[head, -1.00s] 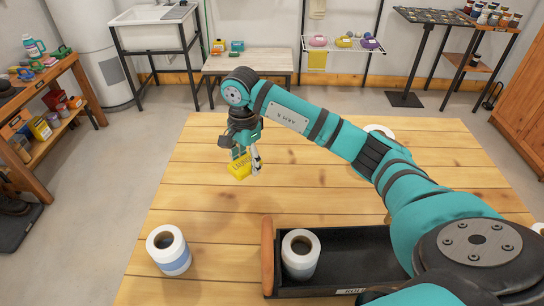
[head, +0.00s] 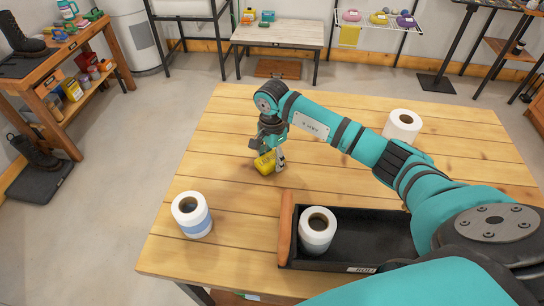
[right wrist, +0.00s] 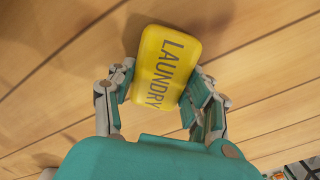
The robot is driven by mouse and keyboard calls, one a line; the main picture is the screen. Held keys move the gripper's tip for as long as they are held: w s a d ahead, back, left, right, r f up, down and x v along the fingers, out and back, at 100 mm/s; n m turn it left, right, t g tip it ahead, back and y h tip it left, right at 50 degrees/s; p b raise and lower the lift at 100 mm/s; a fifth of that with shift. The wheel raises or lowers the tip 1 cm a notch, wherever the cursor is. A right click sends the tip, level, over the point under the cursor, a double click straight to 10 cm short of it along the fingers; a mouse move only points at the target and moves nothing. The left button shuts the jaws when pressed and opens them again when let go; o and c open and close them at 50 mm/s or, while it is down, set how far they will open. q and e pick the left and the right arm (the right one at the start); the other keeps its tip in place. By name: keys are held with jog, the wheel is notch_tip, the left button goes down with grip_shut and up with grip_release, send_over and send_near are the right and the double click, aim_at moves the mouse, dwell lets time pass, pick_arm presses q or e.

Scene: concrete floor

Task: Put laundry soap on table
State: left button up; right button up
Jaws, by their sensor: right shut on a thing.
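A yellow bar of laundry soap (head: 264,163), marked "LAUNDRY", is held in my right gripper (head: 269,159) over the left middle of the wooden table (head: 225,128). In the right wrist view the soap (right wrist: 167,66) sits between the two fingers of the right gripper (right wrist: 160,88), which is shut on its sides. The bar is close to the table top; I cannot tell whether it touches. My left gripper is not in view.
Paper rolls stand on the table: one at the front left (head: 192,215), one at the far right (head: 402,126), and one (head: 317,231) in a black tray with a wooden end (head: 286,228). The planks around the soap are clear.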

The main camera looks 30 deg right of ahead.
aim_at(272, 157)
jog(key=o, duration=1.2)
jog(key=shift+f, duration=0.1)
jog(key=shift+r+p, duration=0.3)
jog(key=shift+p, duration=0.05)
jog(key=shift+r+b, duration=1.6)
jog(key=shift+r, duration=4.3)
